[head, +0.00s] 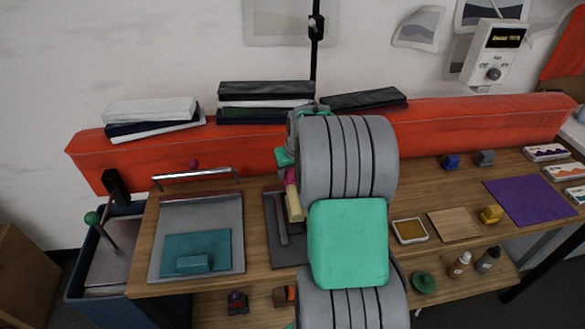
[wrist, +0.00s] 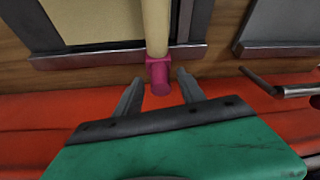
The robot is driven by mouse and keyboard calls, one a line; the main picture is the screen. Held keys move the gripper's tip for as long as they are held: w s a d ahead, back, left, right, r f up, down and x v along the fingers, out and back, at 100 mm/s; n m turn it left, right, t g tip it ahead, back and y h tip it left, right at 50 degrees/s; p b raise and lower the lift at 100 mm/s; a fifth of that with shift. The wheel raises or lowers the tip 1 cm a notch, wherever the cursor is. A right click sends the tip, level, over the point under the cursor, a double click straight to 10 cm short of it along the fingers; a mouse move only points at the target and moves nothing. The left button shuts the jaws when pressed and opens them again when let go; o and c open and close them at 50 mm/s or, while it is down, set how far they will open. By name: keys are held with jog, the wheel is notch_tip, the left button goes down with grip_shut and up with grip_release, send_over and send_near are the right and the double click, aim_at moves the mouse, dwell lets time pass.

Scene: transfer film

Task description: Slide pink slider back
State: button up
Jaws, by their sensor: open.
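The pink slider (head: 291,176) shows in the head view as a small pink piece at the far end of a cream bar (head: 294,205), over a dark grey grooved plate (head: 283,240). My arm covers the right part of this plate. In the wrist view the pink slider (wrist: 160,76) and cream bar (wrist: 156,25) are seen close up. My gripper (wrist: 159,78) is open there, one fingertip on each side of the pink end, with a visible gap on both sides. I cannot tell whether the fingertips are level with it. In the head view my fingers are mostly hidden.
A red padded ledge (head: 450,118) runs along the back of the wooden table (head: 262,262). A metal bar handle (head: 195,174) stands left, behind a grey panel (head: 190,222). Blocks and a purple mat (head: 530,200) are at right.

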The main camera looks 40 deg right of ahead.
jog(key=shift+w+f, duration=0.1)
jog(key=shift+f, duration=0.1)
jog(key=shift+c, duration=0.6)
grip_shut()
dwell(0.6)
